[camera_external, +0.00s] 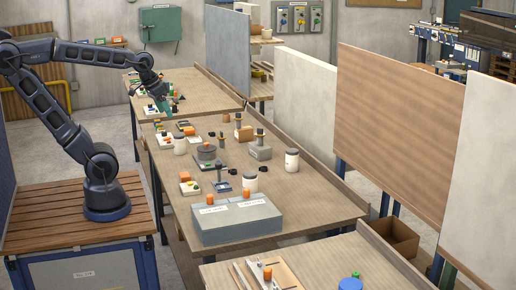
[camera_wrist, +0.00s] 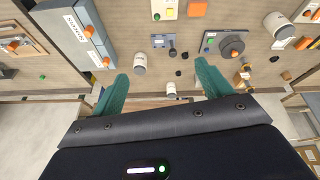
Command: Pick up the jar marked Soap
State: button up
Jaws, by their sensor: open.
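A second jar (camera_external: 292,161) stands near the right edge and shows low between my fingers in the wrist view (camera_wrist: 171,90). The third jar (camera_external: 180,145) stands at the far left; it shows at the upper right of the wrist view (camera_wrist: 279,24). Their labels are too small to read, so I cannot tell which is Soap. My gripper (camera_wrist: 162,74), with teal fingers, is open and empty, apart from the jars.
A grey box (camera_external: 237,221) with orange knobs stands at the near end. A low ledge runs along the right edge. Small dark parts lie between.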

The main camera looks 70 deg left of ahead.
jog(key=w+a+n+g, duration=0.1)
jog(key=w+a+n, duration=0.5)
jog(key=w+a, duration=0.3)
jog(key=n+g+h, duration=0.1)
jog(key=n+g, duration=0.1)
jog(key=n, duration=1.5)
send_near(179, 135)
jog(key=shift+w+a+f, duration=0.1)
jog(key=shift+w+a, duration=0.1)
jog(key=shift+a, duration=0.2)
jog(key=shift+a+f, duration=0.2)
jog(key=shift+f, duration=0.45)
jog(key=f, duration=0.3)
jog(key=d+f, duration=0.1)
jog(key=f, duration=0.5)
jog(key=shift+w+d+f, duration=0.3)
jog(key=shift+d, duration=0.05)
